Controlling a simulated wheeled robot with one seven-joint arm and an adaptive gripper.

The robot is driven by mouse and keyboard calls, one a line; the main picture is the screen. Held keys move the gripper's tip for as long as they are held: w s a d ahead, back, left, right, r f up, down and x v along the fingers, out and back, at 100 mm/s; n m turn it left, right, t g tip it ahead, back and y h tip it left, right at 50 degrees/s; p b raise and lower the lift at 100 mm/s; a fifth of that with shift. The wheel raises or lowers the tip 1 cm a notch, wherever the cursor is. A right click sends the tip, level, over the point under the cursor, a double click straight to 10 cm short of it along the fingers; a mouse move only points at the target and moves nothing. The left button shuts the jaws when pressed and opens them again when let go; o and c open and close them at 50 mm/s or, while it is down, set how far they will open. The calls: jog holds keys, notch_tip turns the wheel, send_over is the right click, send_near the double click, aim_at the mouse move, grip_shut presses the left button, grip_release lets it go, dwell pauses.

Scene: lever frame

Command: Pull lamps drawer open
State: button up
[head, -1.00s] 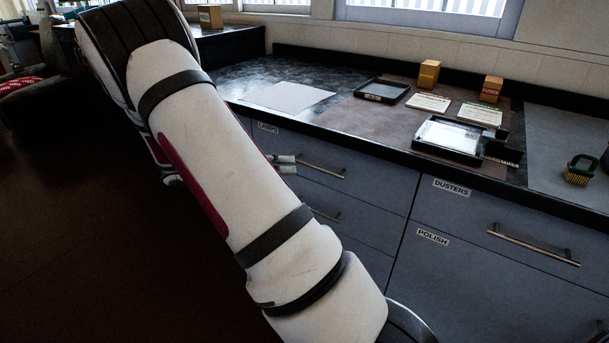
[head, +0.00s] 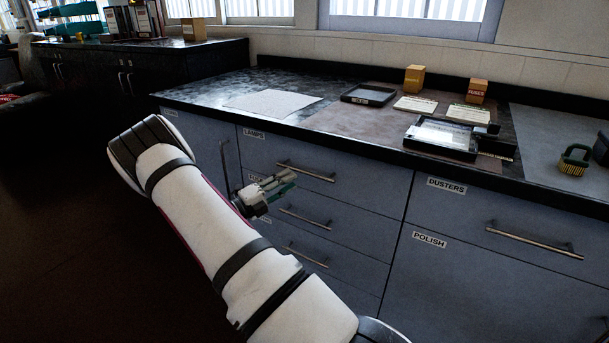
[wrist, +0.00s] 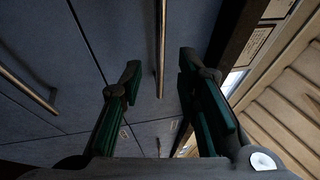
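The lamps drawer (head: 350,168) is the top one in the left drawer stack, with a "LAMPS" label at its upper left. Its front looks flush with the cabinet. Its bar handle (head: 306,171) is bare in the head view. My gripper (head: 282,181) is in front of the stack, just left of and slightly below this handle in the picture. In the wrist view my gripper (wrist: 158,68) has its two green-padded fingers apart and nothing between them. A bar handle (wrist: 160,45), apparently the lamps one, lies ahead, lined up with the gap. I see no contact.
More drawers with bar handles (head: 305,217) lie below. The dusters drawer (head: 450,212) and polish front (head: 450,275) are to the right. The worktop (head: 205,92) overhangs above, with trays, cards and small boxes on it. Dark floor lies open at the left.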

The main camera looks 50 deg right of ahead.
aim_at(305, 172)
jog(key=b+x, duration=0.1)
jog(key=x, duration=0.5)
jog(key=shift+s+d+r, duration=0.1)
jog(key=shift+s+d, duration=0.05)
jog(key=shift+d, duration=0.25)
grip_shut()
